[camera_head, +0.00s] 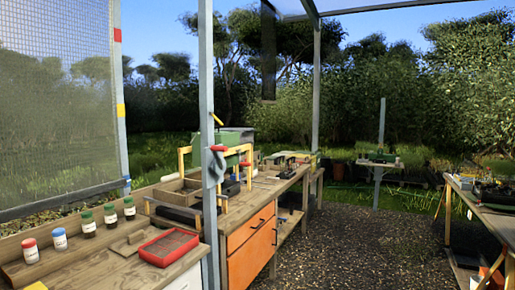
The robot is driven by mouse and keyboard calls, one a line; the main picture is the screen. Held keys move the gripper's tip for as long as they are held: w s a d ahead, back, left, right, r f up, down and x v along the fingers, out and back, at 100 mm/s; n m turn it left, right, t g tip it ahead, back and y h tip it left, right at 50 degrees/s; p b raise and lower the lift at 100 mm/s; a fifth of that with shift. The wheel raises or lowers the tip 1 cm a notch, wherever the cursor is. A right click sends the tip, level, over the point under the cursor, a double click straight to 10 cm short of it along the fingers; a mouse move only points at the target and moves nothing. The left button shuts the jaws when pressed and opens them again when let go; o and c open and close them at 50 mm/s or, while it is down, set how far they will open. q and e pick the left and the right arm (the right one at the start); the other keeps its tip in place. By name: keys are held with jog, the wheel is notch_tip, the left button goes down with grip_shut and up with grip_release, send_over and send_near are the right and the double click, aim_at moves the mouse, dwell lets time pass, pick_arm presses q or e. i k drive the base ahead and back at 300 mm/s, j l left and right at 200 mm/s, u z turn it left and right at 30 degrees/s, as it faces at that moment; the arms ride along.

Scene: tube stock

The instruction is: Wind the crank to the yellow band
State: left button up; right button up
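A mesh screen (55,100) hangs at the left, and its lower edge slopes down to the left, close to the blue band. The post (122,140) beside it carries a red band (117,35) high up, a yellow band (120,110) midway and a blue band (127,185) low. What looks like the crank is a dark grey part (214,168) on the nearer grey post, with a red piece (219,148) beside it. A small yellow piece (217,118) sits above it. The crank's exact shape is too small to tell. Neither of my grippers is in view.
A wooden bench (110,270) at the left holds a red tray (168,247), several small bottles (88,223) and a yellow frame (183,165). Orange drawers (250,250) are under it. Another bench (485,203) stands at the right. The gravel floor (360,250) between is clear.

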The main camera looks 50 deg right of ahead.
aim_at(218, 165)
jog(key=z, duration=1.4)
